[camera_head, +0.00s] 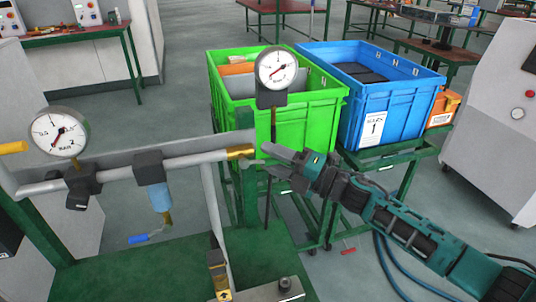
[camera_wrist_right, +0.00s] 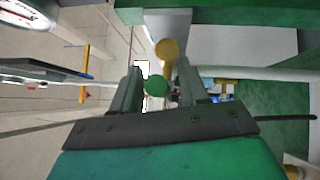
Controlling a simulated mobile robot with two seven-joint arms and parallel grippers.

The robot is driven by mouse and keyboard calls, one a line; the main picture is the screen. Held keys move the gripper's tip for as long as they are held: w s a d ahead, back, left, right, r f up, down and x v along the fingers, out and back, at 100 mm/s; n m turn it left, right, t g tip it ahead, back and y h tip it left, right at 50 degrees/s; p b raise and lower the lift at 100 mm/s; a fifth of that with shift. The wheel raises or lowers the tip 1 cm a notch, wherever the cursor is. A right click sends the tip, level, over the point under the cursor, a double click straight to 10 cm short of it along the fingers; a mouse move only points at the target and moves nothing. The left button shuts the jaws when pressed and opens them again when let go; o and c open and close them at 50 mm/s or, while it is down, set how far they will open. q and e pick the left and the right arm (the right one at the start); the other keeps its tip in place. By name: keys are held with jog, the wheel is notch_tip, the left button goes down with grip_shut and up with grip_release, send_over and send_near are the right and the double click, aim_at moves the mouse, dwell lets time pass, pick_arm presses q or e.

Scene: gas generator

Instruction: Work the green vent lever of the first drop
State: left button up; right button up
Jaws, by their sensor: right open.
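In the head view my right gripper (camera_head: 275,160) is at the right end of the grey pipe (camera_head: 190,161), close to a brass fitting (camera_head: 240,152). In the right wrist view the open jaws (camera_wrist_right: 160,88) straddle a round green end (camera_wrist_right: 156,86), which looks like the green vent lever seen end-on. It is close to the left finger; I cannot tell if they touch. A round brass part (camera_wrist_right: 168,49) is just beyond it. The lever cannot be made out in the head view. My left gripper is not in view.
A gauge (camera_head: 277,68) stands on a post behind the gripper; another gauge (camera_head: 59,134) is at left. Green (camera_head: 236,120) and blue (camera_head: 386,125) crates stand behind.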

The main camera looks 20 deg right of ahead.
jog(key=shift+w+a+r, duration=0.1)
jog(key=shift+w+a, duration=0.35)
grip_shut()
dwell(0.4)
